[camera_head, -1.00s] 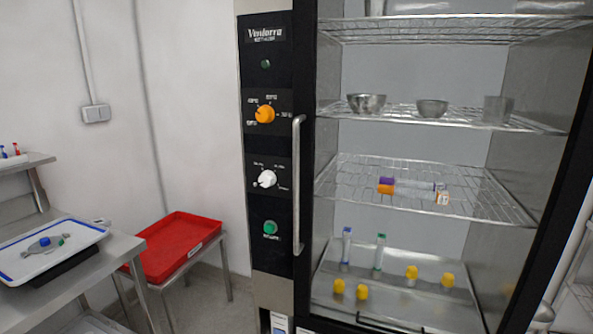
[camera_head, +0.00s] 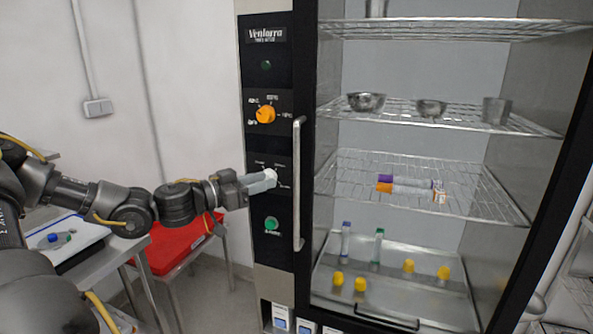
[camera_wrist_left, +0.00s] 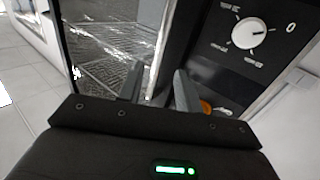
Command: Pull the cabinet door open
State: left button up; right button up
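The tall cabinet's glass-fronted door (camera_head: 308,80) looks shut. Its long vertical metal handle (camera_head: 298,185) runs along the door's left edge, beside the control panel. My left gripper (camera_head: 270,180) is in front of the panel, just left of the handle, and covers most of the white knob. In the left wrist view my left gripper (camera_wrist_left: 158,82) has its two fingers apart with nothing clearly held between them. I cannot tell there whether either finger touches the handle. My right gripper is not in view.
The panel has an orange knob (camera_head: 265,114) and a green button (camera_head: 271,223). A red tray (camera_head: 170,250) stands on a low table behind my left arm. A white tray (camera_head: 85,240) lies on a table further left.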

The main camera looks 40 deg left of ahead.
pick_arm(q)
jog(key=p+x, duration=0.4)
jog(key=x, duration=0.7)
jog(key=shift+p, duration=0.35)
jog(key=shift+c, duration=0.3)
grip_shut()
